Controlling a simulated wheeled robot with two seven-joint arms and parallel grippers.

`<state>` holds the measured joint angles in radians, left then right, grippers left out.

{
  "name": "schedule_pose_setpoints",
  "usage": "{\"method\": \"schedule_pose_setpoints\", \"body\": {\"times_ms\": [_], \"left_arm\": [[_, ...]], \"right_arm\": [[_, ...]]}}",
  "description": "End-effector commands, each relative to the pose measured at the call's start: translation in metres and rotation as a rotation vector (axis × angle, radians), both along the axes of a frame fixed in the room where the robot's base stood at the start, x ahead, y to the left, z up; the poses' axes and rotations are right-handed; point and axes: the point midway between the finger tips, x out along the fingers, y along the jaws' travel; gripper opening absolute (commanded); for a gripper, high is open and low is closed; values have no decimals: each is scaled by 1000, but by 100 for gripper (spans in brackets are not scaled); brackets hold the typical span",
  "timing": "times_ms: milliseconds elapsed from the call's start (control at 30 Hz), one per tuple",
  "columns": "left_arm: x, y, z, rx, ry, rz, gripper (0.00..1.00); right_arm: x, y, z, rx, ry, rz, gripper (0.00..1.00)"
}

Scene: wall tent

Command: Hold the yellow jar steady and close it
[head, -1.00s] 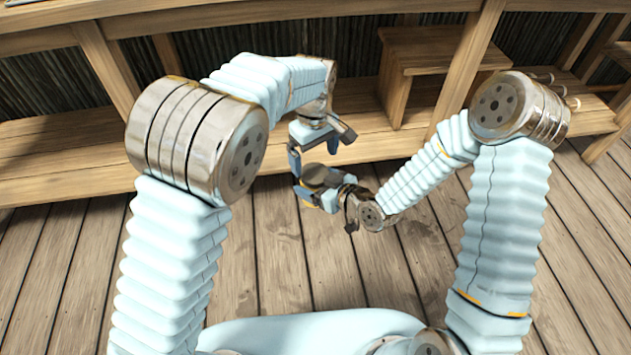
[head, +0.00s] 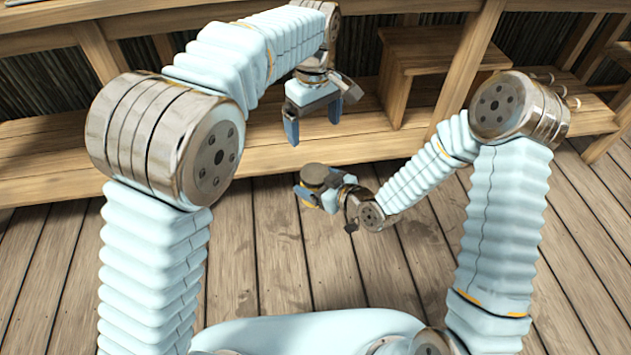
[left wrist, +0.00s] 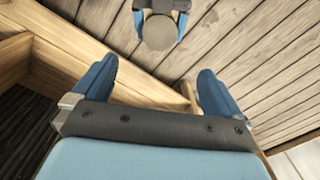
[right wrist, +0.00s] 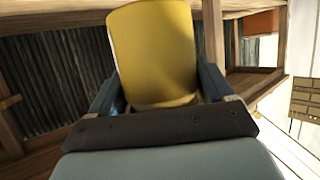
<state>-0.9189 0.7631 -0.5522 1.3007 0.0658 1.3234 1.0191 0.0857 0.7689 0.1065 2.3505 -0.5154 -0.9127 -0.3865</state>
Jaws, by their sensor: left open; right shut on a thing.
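The yellow jar (right wrist: 152,50) is between the fingers of my right gripper (head: 315,191), which is shut on it and holds it in the air. The jar stands roughly upright in the head view, its yellow side mostly hidden by the fingers. A round grey-brown lid (head: 315,173) covers its top; it also shows from above in the left wrist view (left wrist: 158,32). I cannot tell how tight the lid sits. My left gripper (head: 314,127) is open and empty, above the jar and clear of it. Its spread fingers show in the left wrist view (left wrist: 157,72).
A wooden bench (head: 230,150) runs along the wall behind the grippers, with a wooden box-like step (head: 430,45) on it. Wooden posts rise from it. The plank floor (head: 270,260) below the jar is clear.

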Motion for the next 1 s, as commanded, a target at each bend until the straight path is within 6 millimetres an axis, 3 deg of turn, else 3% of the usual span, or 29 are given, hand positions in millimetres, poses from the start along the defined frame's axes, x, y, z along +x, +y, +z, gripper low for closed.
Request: {"method": "schedule_pose_setpoints", "body": {"times_ms": [100, 300, 567, 667, 767, 833, 933, 1000], "left_arm": [[0, 0, 15, -1, -1, -1, 100], [0, 0, 24, -1, 1, -1, 100], [0, 0, 23, -1, 1, -1, 100], [5, 5, 11, -4, 4, -9, 100], [17, 20, -24, -18, 4, -43, 100], [28, 38, -65, -35, 1, -87, 100], [34, 72, -141, -70, -11, -174, 100], [24, 97, -199, -101, -14, -229, 100]], "right_arm": [[0, 0, 0, 1, -1, 0, 0], [0, 0, 0, 1, -1, 0, 0], [0, 0, 0, 1, -1, 0, 0], [0, 0, 0, 1, -1, 0, 0], [0, 0, 0, 1, -1, 0, 0], [0, 0, 0, 1, -1, 0, 0], [0, 0, 0, 1, -1, 0, 0], [0, 0, 0, 1, -1, 0, 0]]}}
